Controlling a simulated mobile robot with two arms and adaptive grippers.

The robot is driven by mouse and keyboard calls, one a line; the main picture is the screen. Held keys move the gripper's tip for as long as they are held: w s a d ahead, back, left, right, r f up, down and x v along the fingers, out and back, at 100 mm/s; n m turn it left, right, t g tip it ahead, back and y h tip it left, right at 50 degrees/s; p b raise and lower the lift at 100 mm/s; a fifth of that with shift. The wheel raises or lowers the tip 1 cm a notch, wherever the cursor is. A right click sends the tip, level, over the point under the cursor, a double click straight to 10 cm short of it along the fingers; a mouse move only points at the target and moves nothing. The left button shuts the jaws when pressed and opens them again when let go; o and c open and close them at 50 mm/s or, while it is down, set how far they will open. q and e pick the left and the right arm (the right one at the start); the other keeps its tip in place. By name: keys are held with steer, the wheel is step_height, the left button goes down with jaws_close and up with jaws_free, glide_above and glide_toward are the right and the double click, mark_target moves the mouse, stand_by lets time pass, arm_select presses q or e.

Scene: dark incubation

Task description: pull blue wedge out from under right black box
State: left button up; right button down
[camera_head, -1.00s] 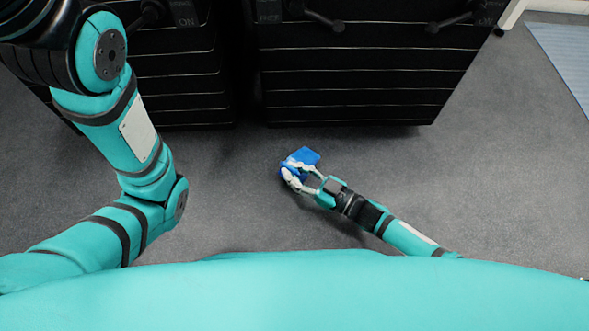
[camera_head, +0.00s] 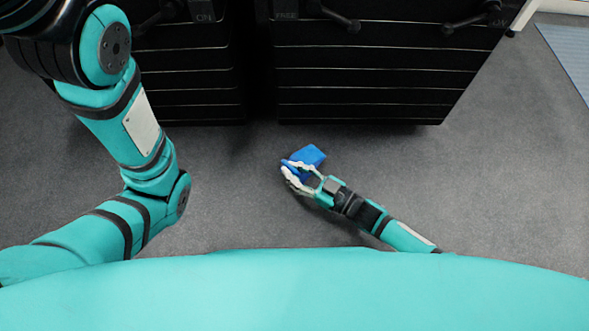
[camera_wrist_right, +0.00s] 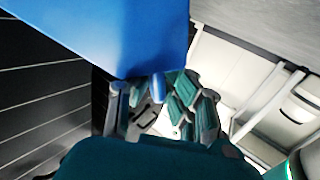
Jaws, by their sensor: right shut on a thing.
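The blue wedge (camera_head: 308,155) is out on the grey floor in front of the right black box (camera_head: 370,85), with a strip of floor between them. My right gripper (camera_head: 290,171) is shut on the wedge at its near end. In the right wrist view the blue wedge (camera_wrist_right: 125,35) fills the upper left, close to the fingers (camera_wrist_right: 160,105). I cannot tell whether the wedge touches the floor. My left arm comes in from the left, and its gripper is out of view.
A left black box (camera_head: 190,85) stands beside the right one, with a narrow dark gap between them. A blue-grey mat (camera_head: 572,55) lies at the far right. The grey floor around the wedge is clear.

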steer(key=c, duration=1.2)
jaws_free()
steer(key=shift+s+f, duration=0.15)
steer(key=shift+f, duration=0.25)
steer(key=shift+d, duration=0.1)
steer(key=v, duration=1.1)
steer(key=shift+s+d+r, duration=0.25)
steer(key=shift+d, duration=0.05)
